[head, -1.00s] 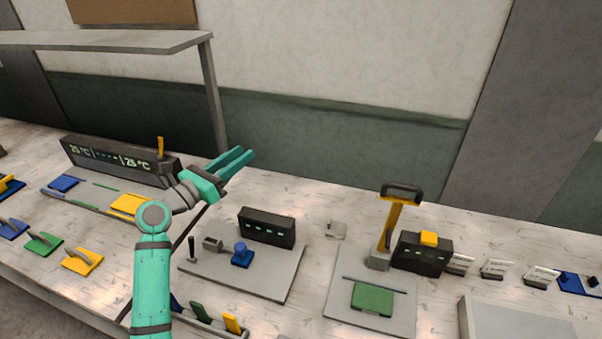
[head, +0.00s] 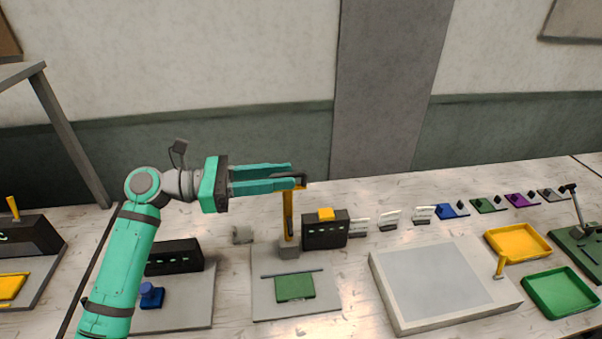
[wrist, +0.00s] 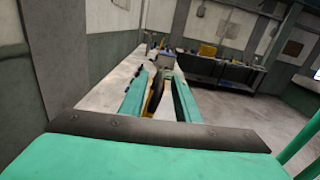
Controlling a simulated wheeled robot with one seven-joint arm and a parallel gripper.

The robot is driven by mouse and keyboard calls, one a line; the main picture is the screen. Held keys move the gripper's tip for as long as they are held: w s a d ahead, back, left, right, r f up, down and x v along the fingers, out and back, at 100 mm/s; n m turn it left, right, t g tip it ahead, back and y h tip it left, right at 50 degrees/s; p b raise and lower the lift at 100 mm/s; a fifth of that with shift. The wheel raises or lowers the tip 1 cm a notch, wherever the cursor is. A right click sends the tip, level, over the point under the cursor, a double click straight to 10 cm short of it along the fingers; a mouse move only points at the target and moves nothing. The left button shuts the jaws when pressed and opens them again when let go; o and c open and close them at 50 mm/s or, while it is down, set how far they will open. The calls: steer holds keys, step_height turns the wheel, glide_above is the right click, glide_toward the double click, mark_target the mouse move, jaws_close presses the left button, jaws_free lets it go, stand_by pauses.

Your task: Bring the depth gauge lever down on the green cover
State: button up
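The depth gauge lever (head: 288,215) is a yellow upright arm with a dark handle, rising from a grey block at the back of a grey plate. The green cover (head: 294,288) lies flat on that plate, in front of the lever's foot. My gripper (head: 298,175) is open at the height of the lever's top, and its fingers partly hide the handle. In the wrist view the yellow and dark lever (wrist: 154,98) shows between my two fingers. I cannot tell whether they touch it.
A dark display box (head: 326,232) with a yellow top block stands right of the lever. A blue knob (head: 151,294) sits on the plate to the left. A pale panel (head: 440,283), a yellow tray (head: 518,243) and a green tray (head: 560,292) lie to the right.

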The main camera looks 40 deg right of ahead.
mark_target(298, 175)
steer(key=shift+x, duration=2.5)
jaws_close()
